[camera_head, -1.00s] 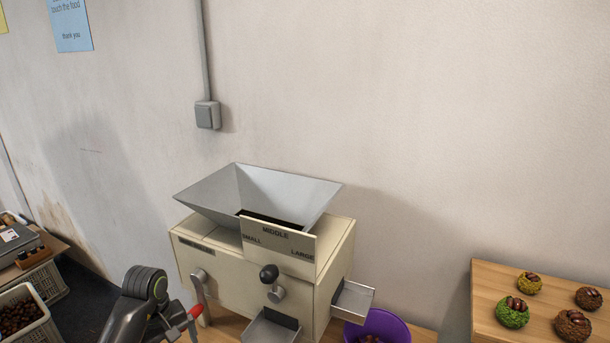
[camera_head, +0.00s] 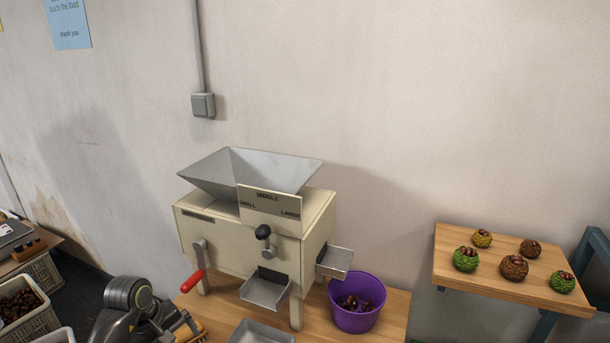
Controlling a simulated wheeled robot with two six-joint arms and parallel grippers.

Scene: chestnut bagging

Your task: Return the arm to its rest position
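A dark grey arm link of mine (camera_head: 128,298) shows at the lower left, in front of the cream sorting machine (camera_head: 225,245). Neither gripper can be made out in the camera_head view, so their state and anything in them are hidden. The machine has a metal hopper (camera_head: 215,175) on top, a black-knobbed lever (camera_head: 263,232) in front, and a red-handled crank (camera_head: 192,281) on its left. The crank handle hangs down, with my arm link apart from it in the picture.
A purple bucket (camera_head: 352,318) with a few chestnuts stands beside the machine under its right chute (camera_head: 336,262). A metal tray (camera_head: 262,333) lies in front. At right, a wooden shelf (camera_head: 490,286) holds several chestnut-topped balls. White crates (camera_head: 40,272) stand at far left.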

